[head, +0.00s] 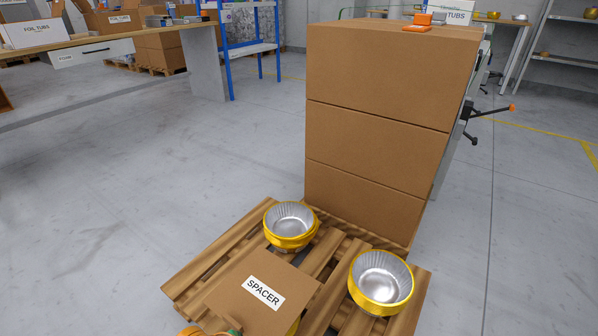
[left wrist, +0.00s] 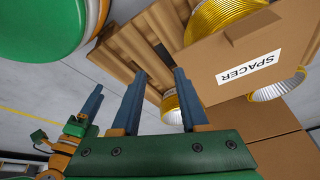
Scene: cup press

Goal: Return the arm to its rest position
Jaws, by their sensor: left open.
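My left gripper (left wrist: 150,80) shows in the left wrist view with its blue fingers spread apart and nothing between them. In that view the pallet (left wrist: 150,35) and a cardboard sheet marked SPACER (left wrist: 280,40) lie beyond the fingers. In the head view only small orange and green parts of my left arm show at the bottom edge, by the near corner of the spacer (head: 235,290).
Two yellow-rimmed foil tubs, one (head: 290,220) behind the spacer and one (head: 380,278) to its right, stand on the wooden pallet (head: 205,260). A tall stack of brown boxes (head: 375,110) rises behind them. The floor to the left is clear up to a table (head: 150,35).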

